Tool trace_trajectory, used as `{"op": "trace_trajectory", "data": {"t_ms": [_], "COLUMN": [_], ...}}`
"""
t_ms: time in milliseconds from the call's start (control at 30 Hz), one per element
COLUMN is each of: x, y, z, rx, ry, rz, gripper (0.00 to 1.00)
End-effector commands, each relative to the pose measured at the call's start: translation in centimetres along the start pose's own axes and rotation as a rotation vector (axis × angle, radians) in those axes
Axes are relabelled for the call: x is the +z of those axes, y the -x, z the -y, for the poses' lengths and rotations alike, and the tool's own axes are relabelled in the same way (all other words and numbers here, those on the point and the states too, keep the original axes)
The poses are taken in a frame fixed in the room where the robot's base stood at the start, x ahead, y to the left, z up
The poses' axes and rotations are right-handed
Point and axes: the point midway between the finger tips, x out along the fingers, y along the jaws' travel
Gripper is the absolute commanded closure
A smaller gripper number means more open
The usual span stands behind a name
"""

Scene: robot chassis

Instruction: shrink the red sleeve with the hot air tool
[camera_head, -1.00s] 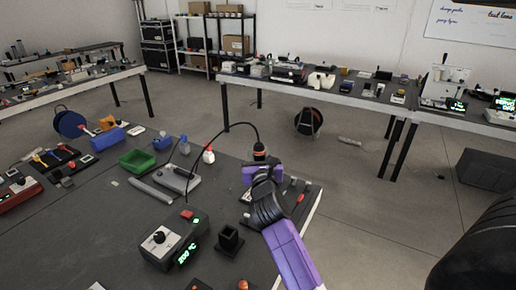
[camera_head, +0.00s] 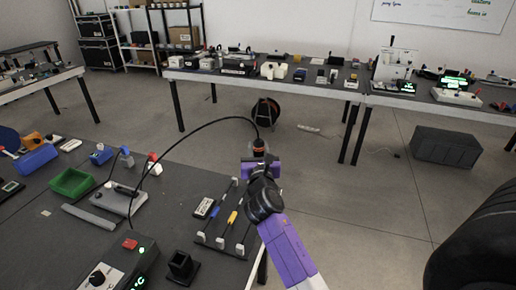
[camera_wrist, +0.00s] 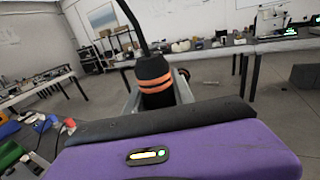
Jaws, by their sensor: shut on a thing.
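My gripper (camera_head: 257,172) is shut on the hot air tool (camera_head: 259,148), a black cylinder with orange bands. The tool stands up from the jaws and also shows in the wrist view (camera_wrist: 155,78), above my purple gripper body. A black hose arcs left from it toward the hot air station (camera_head: 118,268), a dark box with a knob, red switch and green display, cut off at the lower edge. A wire fixture (camera_head: 206,238) with white clips, and yellow and blue pieces, lies left of my gripper. I cannot make out the red sleeve.
A black square holder (camera_head: 182,266) stands near the station. A green bin (camera_head: 73,182) and a grey plate-like device (camera_head: 118,201) are on the bench at left. Another table (camera_head: 300,84) stands behind. Open floor (camera_head: 370,215) lies right of the bench edge.

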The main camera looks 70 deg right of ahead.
Motion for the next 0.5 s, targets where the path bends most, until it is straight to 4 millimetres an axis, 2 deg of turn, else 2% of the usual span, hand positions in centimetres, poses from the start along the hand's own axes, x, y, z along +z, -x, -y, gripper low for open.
{"op": "trace_trajectory", "data": {"t_ms": [167,200,500], "x": [0.4,-0.5,-3.9], "y": [0.0,0.0,0.0], "z": [-0.1,-0.1,0.0], "rx": [0.002,0.001,0.001], "ry": [0.002,0.001,0.000], "rz": [0.001,0.001,0.001], "gripper": [1.00,1.00,1.00]}}
